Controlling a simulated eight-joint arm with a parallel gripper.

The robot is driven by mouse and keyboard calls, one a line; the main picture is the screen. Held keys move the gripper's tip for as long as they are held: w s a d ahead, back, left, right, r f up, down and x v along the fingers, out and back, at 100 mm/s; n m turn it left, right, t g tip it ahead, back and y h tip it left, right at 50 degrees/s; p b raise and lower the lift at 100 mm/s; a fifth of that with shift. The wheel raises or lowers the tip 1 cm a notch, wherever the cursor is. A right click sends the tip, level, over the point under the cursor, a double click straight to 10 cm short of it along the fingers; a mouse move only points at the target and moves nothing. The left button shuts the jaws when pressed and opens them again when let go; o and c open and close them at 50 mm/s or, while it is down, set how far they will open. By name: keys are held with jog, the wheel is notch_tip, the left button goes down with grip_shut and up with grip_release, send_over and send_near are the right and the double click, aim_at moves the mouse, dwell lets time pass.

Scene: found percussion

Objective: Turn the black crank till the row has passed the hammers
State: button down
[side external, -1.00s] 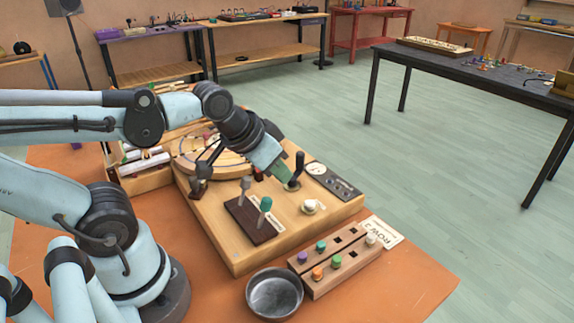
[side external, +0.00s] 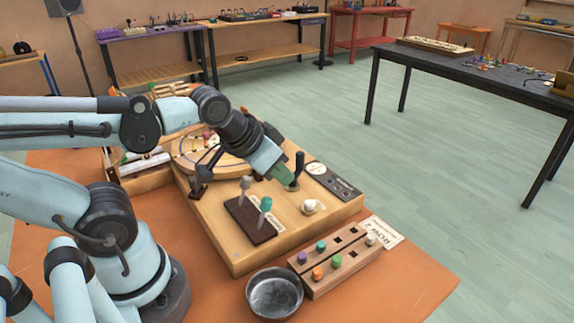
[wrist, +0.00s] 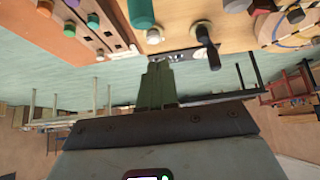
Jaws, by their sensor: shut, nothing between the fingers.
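The black crank (side external: 298,167) stands upright on the wooden box (side external: 235,250), near its far right side. It also shows in the wrist view (wrist: 206,42). My gripper (side external: 287,179) is shut with green fingers, just beside the crank's lower left; I cannot tell whether they touch. In the wrist view the shut fingers (wrist: 154,84) hold nothing, and the crank is apart from them to the right. A round wooden disc (side external: 183,157) with a blue line lies behind my wrist, partly hidden. I cannot make out clear hammers or the row.
A white knob (side external: 310,206) and a dark block with two upright handles (side external: 245,222) stand on the box. In front are a metal bowl (side external: 274,297) and a wooden peg rack (side external: 340,268). A lettered card (side external: 383,236) lies beside the rack. Floor beyond the table is open.

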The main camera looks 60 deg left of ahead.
jog(key=c, duration=1.5)
grip_release()
jog(key=shift+w+r, duration=0.1)
jog(key=o, duration=0.5)
jog(key=w+a+r+m+g, duration=0.2)
jog(key=w+r, duration=0.1)
jog(key=w+a+r+m+g, duration=0.1)
jog(key=w+m, duration=0.1)
jog(key=shift+w+a+r, duration=0.25)
jog(key=shift+a+r, duration=0.1)
jog(key=shift+a, duration=0.05)
jog(key=shift+o, duration=0.2)
jog(key=r+m+g, duration=0.1)
jog(key=m+g, duration=0.3)
jog(key=m, duration=0.2)
send_over(300, 153)
notch_tip(300, 153, down, 12)
jog(key=shift+a, duration=0.1)
grip_shut()
